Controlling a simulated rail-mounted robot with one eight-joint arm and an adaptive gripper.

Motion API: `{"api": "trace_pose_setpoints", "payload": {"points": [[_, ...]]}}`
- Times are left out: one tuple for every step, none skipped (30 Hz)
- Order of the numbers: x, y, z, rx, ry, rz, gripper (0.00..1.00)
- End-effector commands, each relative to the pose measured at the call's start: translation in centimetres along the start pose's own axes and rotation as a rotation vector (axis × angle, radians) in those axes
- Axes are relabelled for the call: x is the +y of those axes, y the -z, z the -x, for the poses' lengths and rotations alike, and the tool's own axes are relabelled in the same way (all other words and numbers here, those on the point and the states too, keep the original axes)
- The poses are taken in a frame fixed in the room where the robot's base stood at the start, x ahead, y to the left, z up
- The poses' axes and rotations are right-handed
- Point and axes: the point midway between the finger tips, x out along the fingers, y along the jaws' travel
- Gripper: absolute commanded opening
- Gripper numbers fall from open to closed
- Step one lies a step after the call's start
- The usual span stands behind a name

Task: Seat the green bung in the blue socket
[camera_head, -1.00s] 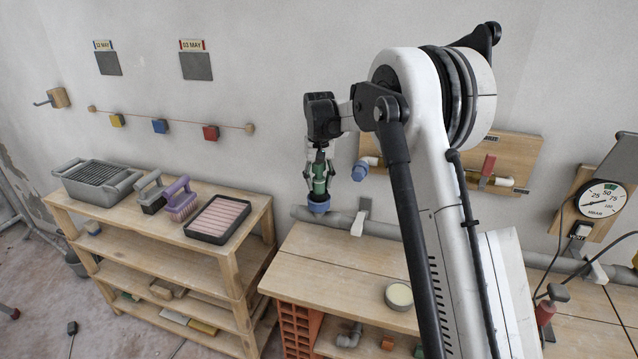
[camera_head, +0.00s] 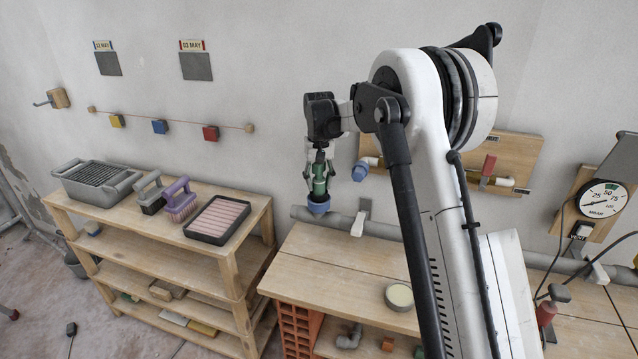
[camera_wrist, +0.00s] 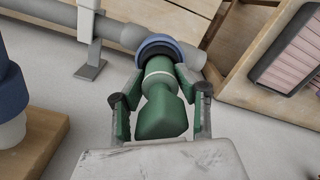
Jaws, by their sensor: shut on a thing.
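The green bung (camera_head: 320,187) is held in my gripper (camera_head: 319,178), below my wrist. In the wrist view, the bung (camera_wrist: 160,100) has a wide green near end and a pale band, and the fingers of my gripper (camera_wrist: 161,82) close on it from both sides. The blue socket (camera_head: 319,208) is at the end of the grey wall pipe. In the wrist view, the socket's rim (camera_wrist: 192,53) curves around the bung's far end. The bung's far end is at the socket's mouth, in line with it; how deep it sits is hidden.
A second blue pipe end (camera_head: 359,172) is on the wooden wall board (camera_head: 515,160), to the right of my gripper. A wooden shelf (camera_head: 235,252) with a tray (camera_head: 190,232) and brushes stands left. A workbench (camera_head: 330,262) with a round tin (camera_head: 399,297) is below right.

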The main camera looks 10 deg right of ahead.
Motion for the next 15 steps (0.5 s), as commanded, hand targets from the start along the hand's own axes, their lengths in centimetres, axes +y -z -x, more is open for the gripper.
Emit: {"api": "trace_pose_setpoints", "payload": {"points": [[0.00,0.00,0.02,0.000,0.000,0.000,0.04],[0.00,0.00,0.03,0.000,0.000,0.000,0.04],[0.00,0.00,0.03,0.000,0.000,0.000,0.04],[0.00,0.00,0.03,0.000,0.000,0.000,0.04],[0.00,0.00,0.03,0.000,0.000,0.000,0.04],[0.00,0.00,0.03,0.000,0.000,0.000,0.34],[0.00,0.00,0.03,0.000,0.000,0.000,0.38],[0.00,0.00,0.04,0.000,0.000,0.000,0.42],[0.00,0.00,0.04,0.000,0.000,0.000,0.47],[0.00,0.00,0.03,0.000,0.000,0.000,0.51],[0.00,0.00,0.03,0.000,0.000,0.000,0.54],[0.00,0.00,0.03,0.000,0.000,0.000,0.54],[0.00,0.00,0.03,0.000,0.000,0.000,0.54],[0.00,0.00,0.03,0.000,0.000,0.000,0.54],[0.00,0.00,0.03,0.000,0.000,0.000,0.54]]}}
